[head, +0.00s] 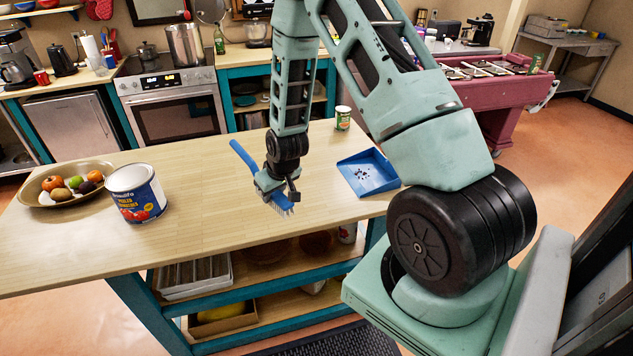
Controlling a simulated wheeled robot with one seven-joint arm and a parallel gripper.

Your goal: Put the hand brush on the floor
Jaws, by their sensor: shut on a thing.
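The hand brush (243,158) has a blue handle and pale bristles at its lower right end. My gripper (271,186) is shut on the brush near its head, with the handle pointing up and to the left. The brush is over the wooden table top; I cannot tell whether its bristles touch the surface. The floor (560,150) is orange-brown and shows at the right, beyond the table, and in a strip in front of it.
A blue dustpan (368,171) with dark bits lies right of my gripper. A large tomato can (136,193), a fruit bowl (62,190) and a small green can (343,118) stand on the table (205,235). A dark mat (325,343) lies on the floor in front.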

